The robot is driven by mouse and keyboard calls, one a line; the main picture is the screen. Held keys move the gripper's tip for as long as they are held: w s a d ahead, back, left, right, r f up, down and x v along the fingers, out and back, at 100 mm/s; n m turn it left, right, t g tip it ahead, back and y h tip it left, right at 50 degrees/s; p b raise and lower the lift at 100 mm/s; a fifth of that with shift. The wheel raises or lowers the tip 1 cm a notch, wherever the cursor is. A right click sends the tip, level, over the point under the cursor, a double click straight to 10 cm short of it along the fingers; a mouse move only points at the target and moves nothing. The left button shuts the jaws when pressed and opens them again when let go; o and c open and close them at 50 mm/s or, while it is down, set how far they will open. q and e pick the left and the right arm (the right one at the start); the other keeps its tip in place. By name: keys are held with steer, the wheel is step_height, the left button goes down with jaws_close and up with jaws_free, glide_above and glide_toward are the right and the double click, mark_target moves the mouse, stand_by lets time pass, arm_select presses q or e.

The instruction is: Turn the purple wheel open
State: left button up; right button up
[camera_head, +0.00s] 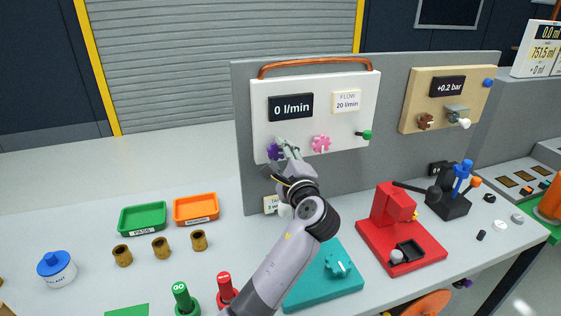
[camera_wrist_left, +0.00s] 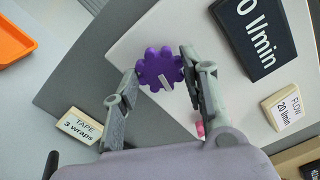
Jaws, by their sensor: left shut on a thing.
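The purple wheel (camera_head: 274,151) is a lobed knob on the lower left of the white panel (camera_head: 330,95), whose dark display reads 0 l/min. My left gripper (camera_head: 282,148) reaches up to it from below and partly hides it. In the left wrist view the purple wheel (camera_wrist_left: 160,69), with a pale line across it, sits between the two fingers of the left gripper (camera_wrist_left: 160,63). The fingers are shut on its sides. A label card beside the display reads FLOW 20 l/min (camera_head: 346,102). My right gripper is not in view.
A pink wheel (camera_head: 321,144) and a green-tipped valve (camera_head: 366,134) sit to the right on the same panel. A copper pipe (camera_head: 315,64) runs along its top. Below stand a teal block (camera_head: 325,283) and a red fixture (camera_head: 395,225). Green (camera_head: 142,218) and orange trays lie left.

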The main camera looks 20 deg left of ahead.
arm_select(q)
steer(key=shift+f+n+b, duration=0.1)
steer(key=shift+n+b, duration=0.5)
steer(key=shift+n, duration=0.5)
steer(key=o, duration=1.2)
steer(key=shift+c, duration=0.2)
